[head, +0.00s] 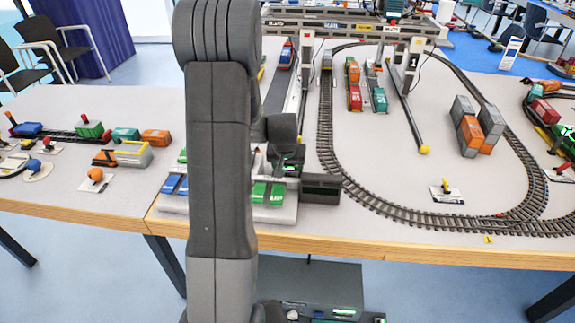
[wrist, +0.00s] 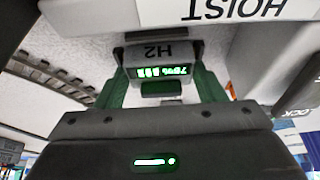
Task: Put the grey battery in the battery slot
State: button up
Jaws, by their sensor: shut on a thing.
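In the wrist view, my gripper (wrist: 158,82) has its green fingers shut on the grey battery (wrist: 150,53). The battery carries the label H2, upside down in this view, and a lit green charge display. Its far end is close to a white panel (wrist: 220,12) marked HOIST, also upside down. I cannot tell whether the battery touches the panel. No opening of the battery slot can be made out. In the head view, my arm hides most of the gripper, and the grey battery cannot be made out there.
A rack (head: 272,212) with blue and green batteries stands at the table's front edge, partly behind my arm. An oval rail track (head: 325,130) lies to the right. A gantry crane (head: 345,42) spans the back. Stacked grey and orange containers (head: 470,132) stand inside the track.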

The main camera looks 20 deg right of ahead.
jog(key=o, duration=1.1)
jog(key=shift+r, duration=0.35)
jog(key=v, duration=1.1)
jog(key=shift+s+a+r+p, duration=0.1)
jog(key=shift+s+r+p, duration=0.05)
jog(key=shift+r+p, duration=0.15)
